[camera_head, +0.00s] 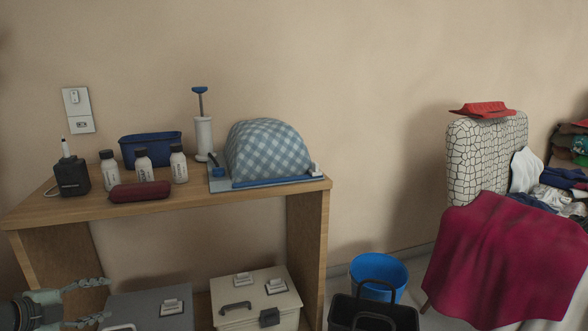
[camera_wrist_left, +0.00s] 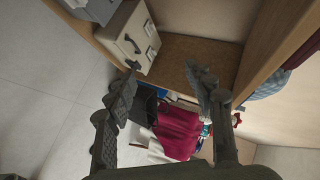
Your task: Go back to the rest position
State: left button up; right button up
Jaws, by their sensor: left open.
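My left gripper (camera_head: 88,302) shows at the lower left of the head view, in front of the wooden shelf unit (camera_head: 180,204). Its two fingers are spread apart with nothing between them. In the left wrist view the left gripper (camera_wrist_left: 162,92) is also open and empty, with the fingers on either side and the shelf and floor beyond. My right gripper is not in either view.
The shelf top holds bottles (camera_head: 143,165), a red case (camera_head: 140,191) and a checkered cover (camera_head: 266,150). Boxes (camera_head: 256,300) sit on the lower level. A blue bucket (camera_head: 380,270), a black basket (camera_head: 374,314) and a magenta cloth (camera_head: 505,262) stand to the right.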

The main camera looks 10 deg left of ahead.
pick_arm(q)
jog(key=s+d+f+n+g+y, duration=0.1)
jog(key=s+d+f+n+y, duration=0.2)
jog(key=s+d+f+n, duration=0.4)
jog(key=s+d+f+n+g+y, duration=0.2)
jog(key=s+f+n+y, duration=0.15)
jog(key=f, duration=0.55)
jog(key=s+d+f+n+g, duration=0.1)
jog(key=s+d+g, duration=0.1)
jog(key=d, duration=0.4)
jog(key=s+d+f+n+g+h, duration=0.1)
jog(key=s+d+f+n+g, duration=0.1)
jog(key=s+d, duration=0.3)
jog(key=s+d+f+n+g+h, duration=0.1)
jog(key=s+d+n, duration=0.1)
jog(key=d, duration=0.6)
jog(key=shift+s+d+f+g+p, duration=0.25)
jog(key=shift+s+f+g+p, duration=0.15)
jog(key=shift+s, duration=0.4)
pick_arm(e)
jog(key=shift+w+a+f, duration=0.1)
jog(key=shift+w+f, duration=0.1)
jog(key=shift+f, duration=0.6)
